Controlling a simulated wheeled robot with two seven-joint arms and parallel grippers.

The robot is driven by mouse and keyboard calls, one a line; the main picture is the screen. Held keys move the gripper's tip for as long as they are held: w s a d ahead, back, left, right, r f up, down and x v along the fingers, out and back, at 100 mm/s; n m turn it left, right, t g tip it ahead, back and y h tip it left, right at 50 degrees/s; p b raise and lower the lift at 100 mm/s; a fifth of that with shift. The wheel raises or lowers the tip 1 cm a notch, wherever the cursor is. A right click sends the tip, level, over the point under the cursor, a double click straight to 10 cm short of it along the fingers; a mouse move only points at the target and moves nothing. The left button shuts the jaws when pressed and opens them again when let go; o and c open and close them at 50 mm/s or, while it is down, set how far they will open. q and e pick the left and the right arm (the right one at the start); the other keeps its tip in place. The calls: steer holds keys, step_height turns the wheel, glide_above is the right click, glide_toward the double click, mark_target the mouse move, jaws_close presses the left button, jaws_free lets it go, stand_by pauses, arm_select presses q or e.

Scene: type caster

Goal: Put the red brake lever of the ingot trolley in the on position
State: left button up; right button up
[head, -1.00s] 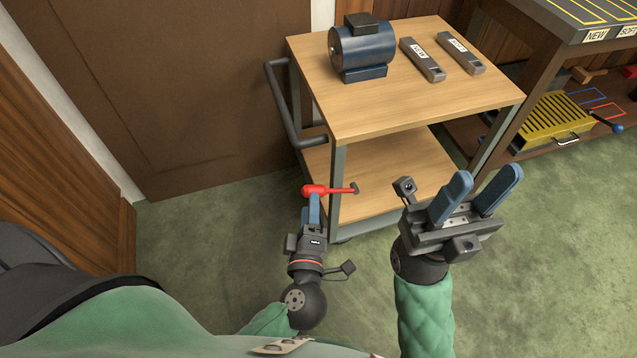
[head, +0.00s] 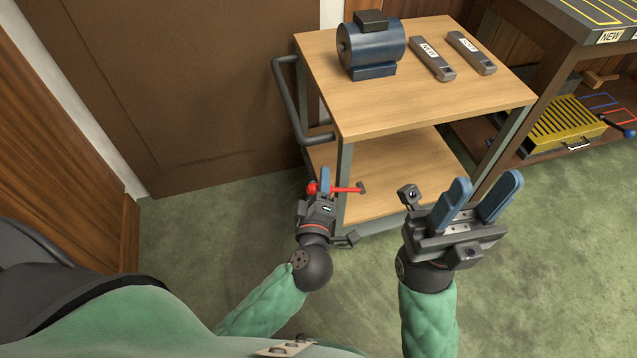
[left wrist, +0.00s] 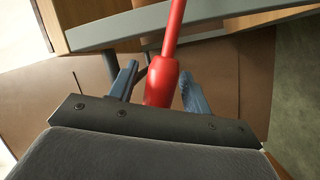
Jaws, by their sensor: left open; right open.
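The red brake lever (head: 345,189) sticks out level from the near left leg of the ingot trolley (head: 425,112), with its thick knob end toward the left. My left gripper (head: 320,181) is at the knob, partly covering it. In the left wrist view the red knob (left wrist: 162,82) lies between the two blue fingers of my left gripper (left wrist: 160,88), which are open with a gap visible on the right side. My right gripper (head: 480,198) is open and empty, to the right of the trolley's near leg.
On the trolley top stand a blue motor (head: 371,48) and two grey ingots, one of them (head: 432,58) labelled NEW. A trolley handle (head: 287,100) is at the left. A workbench with a yellow slatted box (head: 560,123) stands at the right. Green floor is clear in front.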

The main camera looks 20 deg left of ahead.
arm_select(q)
steer(key=shift+w+a, duration=0.1)
steer(key=shift+w, duration=0.25)
jaws_close()
